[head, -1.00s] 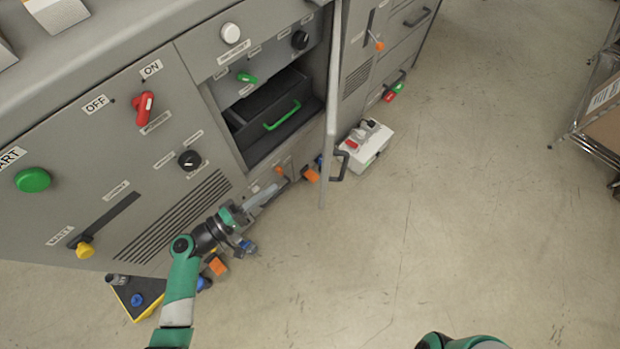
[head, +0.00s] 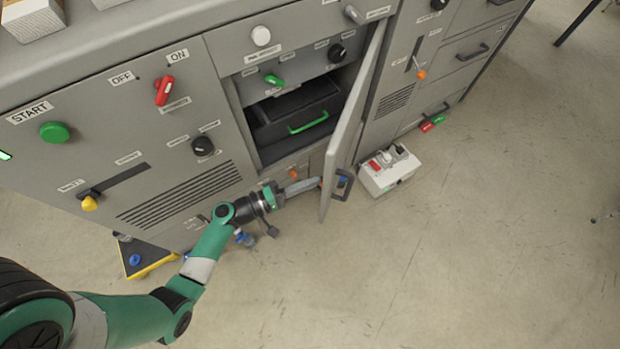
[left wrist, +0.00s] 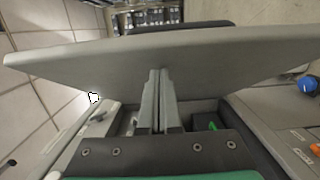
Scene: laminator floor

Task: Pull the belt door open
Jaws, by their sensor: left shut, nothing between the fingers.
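The belt door (head: 350,125) is a grey panel standing open, swung out from the right side of the machine's opening. Its dark handle (head: 343,186) is on the outer face, low near the free edge. My left gripper (head: 314,184) is shut and empty, at the inner face of the door near its lower end. In the left wrist view, its closed fingers (left wrist: 158,76) point at the broad grey door panel (left wrist: 230,58); they look very close to it, but contact is not certain. My right gripper is out of view.
Inside the opening is a dark drawer with a green handle (head: 308,123). A white box with switches (head: 389,170) stands on the floor right of the door. A yellow-edged dark pad (head: 145,259) lies low at left.

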